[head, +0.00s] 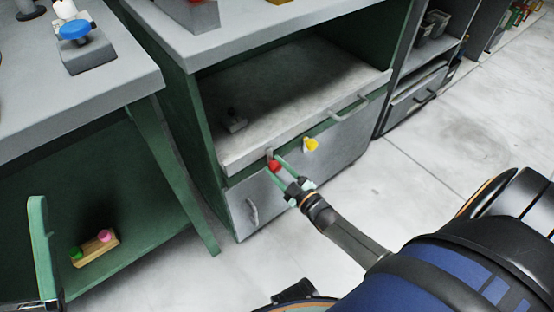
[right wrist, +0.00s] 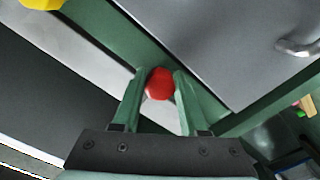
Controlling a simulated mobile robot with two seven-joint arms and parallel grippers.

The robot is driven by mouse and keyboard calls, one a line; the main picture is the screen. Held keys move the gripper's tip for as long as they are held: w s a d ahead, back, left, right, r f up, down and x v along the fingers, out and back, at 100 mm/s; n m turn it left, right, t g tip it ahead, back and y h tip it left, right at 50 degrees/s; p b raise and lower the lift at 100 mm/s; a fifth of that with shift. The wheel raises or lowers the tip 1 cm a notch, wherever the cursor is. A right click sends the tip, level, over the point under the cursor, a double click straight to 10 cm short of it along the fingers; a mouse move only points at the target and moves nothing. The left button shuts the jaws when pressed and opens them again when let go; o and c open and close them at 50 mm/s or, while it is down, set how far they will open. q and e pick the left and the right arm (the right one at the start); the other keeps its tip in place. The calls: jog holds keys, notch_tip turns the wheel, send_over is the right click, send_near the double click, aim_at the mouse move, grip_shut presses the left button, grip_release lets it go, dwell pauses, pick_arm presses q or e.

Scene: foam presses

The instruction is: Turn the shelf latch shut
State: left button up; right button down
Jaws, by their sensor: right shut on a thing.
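The red knob (head: 275,167), which looks like the shelf latch, sits at the front edge of the pull-out shelf (head: 232,157), above the grey door. A small grey piece stands up just above it. My right gripper (head: 277,165) has its two green fingers around the red knob. In the right wrist view the red knob (right wrist: 159,84) shows between the fingertips, and the gripper is shut on it. The latch's exact angle is hard to tell. One green finger, apparently of my left gripper (head: 41,245), shows at the lower left, away from the cabinet; its other finger is not clear.
A yellow knob (head: 311,145) is on the cabinet front right of the red one. Handles (head: 349,107) (head: 252,212) stick out from the shelf and the door. A green-legged table (head: 120,85) stands at left, with a wooden block (head: 96,246) below. The floor at right is clear.

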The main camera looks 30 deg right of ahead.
pick_arm(q)
jog(key=shift+r, duration=0.1)
pick_arm(e)
jog(key=shift+m, duration=0.4)
jog(key=shift+c, duration=2.2)
grip_release()
jog(key=shift+s+p, duration=0.3)
jog(key=shift+s, duration=0.25)
pick_arm(q)
notch_tip(320, 180, up, 3)
jog(key=p, duration=0.2)
jog(key=shift+s+a+r+m+p, duration=0.1)
jog(key=shift+a+m+p, duration=0.05)
jog(key=shift+m+p, duration=0.2)
pick_arm(e)
jog(key=s+d, duration=0.1)
jog(key=s, duration=1)
jog(key=shift+s, duration=0.25)
